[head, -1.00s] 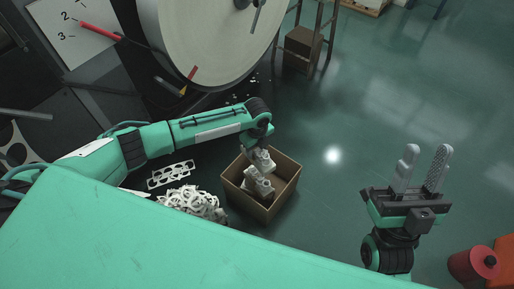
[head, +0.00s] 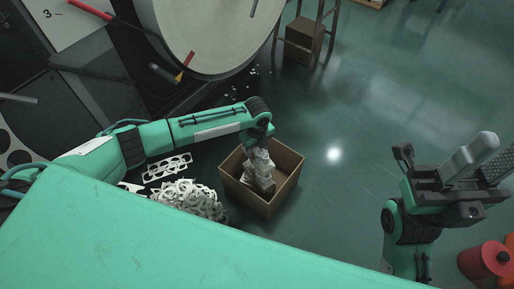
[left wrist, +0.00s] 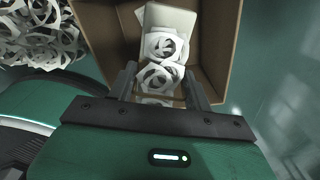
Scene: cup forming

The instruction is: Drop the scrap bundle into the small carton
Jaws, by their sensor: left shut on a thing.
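My left gripper (head: 257,150) reaches down over the small carton (head: 290,192), an open brown box on the floor. It is shut on the scrap bundle (head: 262,182), pale cut-out pieces with ring-shaped holes. The bundle is held inside the carton's opening; whether it touches the bottom cannot be told. In the left wrist view the bundle (left wrist: 165,47) sits between the fingers, with the carton's wall (left wrist: 228,45) beside it.
A pile of white scrap rings (head: 190,200) lies left of the carton, with a punched sheet (head: 168,168) behind it. A large pale drum (head: 205,35) stands at the back. Red cylinders (head: 487,262) are at lower right. Green floor right of the carton is clear.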

